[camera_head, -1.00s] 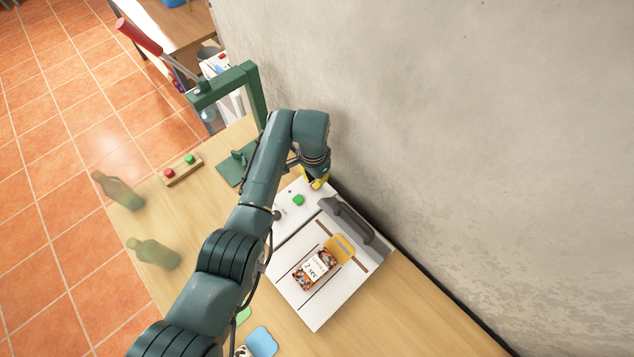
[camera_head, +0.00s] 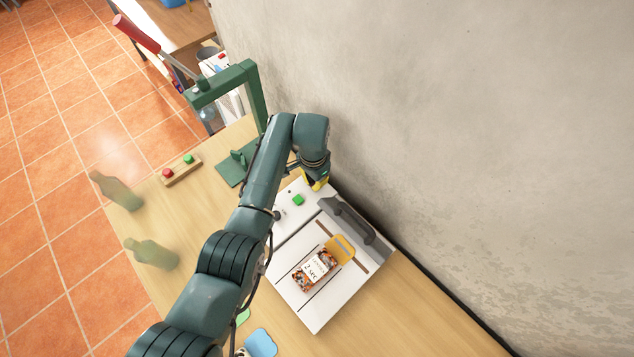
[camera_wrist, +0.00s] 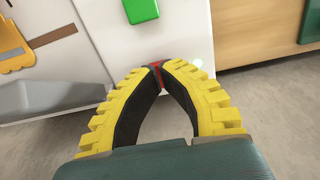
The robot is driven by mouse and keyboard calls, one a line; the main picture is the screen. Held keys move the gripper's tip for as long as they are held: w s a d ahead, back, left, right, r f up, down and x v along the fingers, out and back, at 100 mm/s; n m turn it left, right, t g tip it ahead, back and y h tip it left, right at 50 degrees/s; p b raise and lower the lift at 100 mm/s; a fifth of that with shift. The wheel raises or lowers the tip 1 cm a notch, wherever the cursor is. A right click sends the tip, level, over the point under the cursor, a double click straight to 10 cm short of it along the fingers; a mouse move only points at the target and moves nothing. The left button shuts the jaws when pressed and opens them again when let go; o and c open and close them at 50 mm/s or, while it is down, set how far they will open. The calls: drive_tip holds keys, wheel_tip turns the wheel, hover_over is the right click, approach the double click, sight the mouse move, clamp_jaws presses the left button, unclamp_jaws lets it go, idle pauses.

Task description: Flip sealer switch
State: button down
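The sealer (camera_head: 293,268) is a white machine with a dark grey handle bar (camera_head: 352,224) on the wooden bench against the wall. A green block-shaped part (camera_head: 298,200) is on its top; it also shows in the wrist view (camera_wrist: 140,10). My gripper (camera_head: 317,184), with yellow fingers, is at the sealer's wall-side far end. In the wrist view its fingertips (camera_wrist: 154,67) meet at the white body's edge. A small red part (camera_wrist: 157,76), possibly the switch, shows between the tips. The fingers partly hide it, and I cannot tell whether they grip it.
An orange-patterned pouch labelled "2 sec" (camera_head: 315,268) lies on the sealer. A green press (camera_head: 247,92) with a red-handled lever stands at the far end. A red and green button box (camera_head: 182,170) and two green bottles (camera_head: 151,253) are left. The wall is close by.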

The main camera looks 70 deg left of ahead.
drive_tip(key=shift+f+b, duration=0.5)
drive_tip(key=shift+f, duration=0.4)
drive_tip(key=shift+r, duration=0.1)
wheel_tip(320, 180, up, 7)
drive_tip(key=p, duration=0.7)
idle(0.6)
